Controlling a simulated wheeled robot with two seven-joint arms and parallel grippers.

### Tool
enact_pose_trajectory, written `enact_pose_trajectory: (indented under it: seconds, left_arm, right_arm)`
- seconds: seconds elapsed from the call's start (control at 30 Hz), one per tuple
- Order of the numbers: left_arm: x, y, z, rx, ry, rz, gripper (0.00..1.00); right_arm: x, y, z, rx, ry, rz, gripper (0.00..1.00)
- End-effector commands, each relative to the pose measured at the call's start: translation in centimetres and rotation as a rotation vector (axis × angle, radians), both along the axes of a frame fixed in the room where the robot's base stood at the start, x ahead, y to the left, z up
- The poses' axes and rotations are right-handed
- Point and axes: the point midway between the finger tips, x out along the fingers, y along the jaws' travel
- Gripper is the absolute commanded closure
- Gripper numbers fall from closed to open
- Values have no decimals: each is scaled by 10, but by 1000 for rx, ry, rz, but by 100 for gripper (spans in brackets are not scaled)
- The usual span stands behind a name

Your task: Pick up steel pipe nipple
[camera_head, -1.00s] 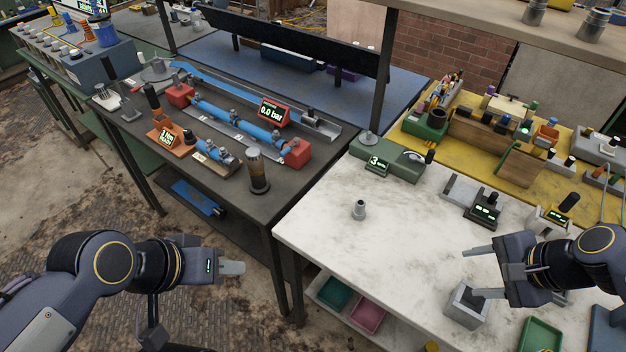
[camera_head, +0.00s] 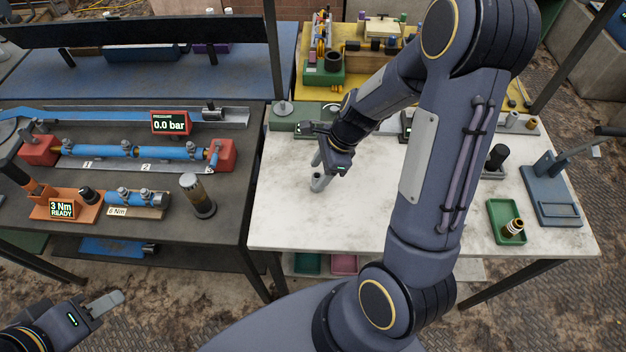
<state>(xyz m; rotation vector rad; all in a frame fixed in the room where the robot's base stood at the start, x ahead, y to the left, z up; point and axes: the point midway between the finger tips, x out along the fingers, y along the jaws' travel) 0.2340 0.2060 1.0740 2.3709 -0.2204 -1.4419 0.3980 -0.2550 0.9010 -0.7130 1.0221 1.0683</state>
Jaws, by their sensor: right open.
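The steel pipe nipple (camera_head: 318,184) is a small grey metal tube standing upright on the white tabletop (camera_head: 280,225). My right gripper (camera_head: 322,162) is open and points down right at the nipple's upper end. Its fingers partly overlap the nipple's top in the picture, so I cannot tell whether they touch it. My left gripper (camera_head: 108,300) is at the lower left, away from the nipple and off the table edge. Its fingers are seen edge-on, so their opening does not show.
A green tray (camera_head: 492,233) with a brass-coloured fitting and a blue press (camera_head: 552,195) stand on the right. A green device (camera_head: 290,118) is behind the nipple. The dark bench (camera_head: 150,225) adjoins on the left. My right arm hides the table's middle.

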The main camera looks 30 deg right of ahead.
Motion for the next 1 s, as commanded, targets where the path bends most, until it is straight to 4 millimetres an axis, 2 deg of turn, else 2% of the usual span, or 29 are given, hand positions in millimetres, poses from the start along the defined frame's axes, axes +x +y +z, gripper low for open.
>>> enact_pose_trajectory:
  seconds: [0.1,0.23,0.57,0.9,0.93,1.0]
  left_arm:
    - [0,0,0,0,0,0,64]
    - [0,0,-2,0,0,0,64]
    - [0,0,-2,0,0,0,64]
    - [0,0,-2,0,0,0,64]
    - [0,0,-2,0,0,0,64]
    - [0,0,-2,0,0,0,64]
  right_arm:
    - [2,4,-20,1,5,0,46]
    - [5,10,-35,1,3,1,46]
    - [6,12,-40,0,0,1,48]
    - [6,12,-40,0,0,1,92]
    - [6,12,-40,0,0,1,95]
    - [6,12,-40,0,-1,2,95]
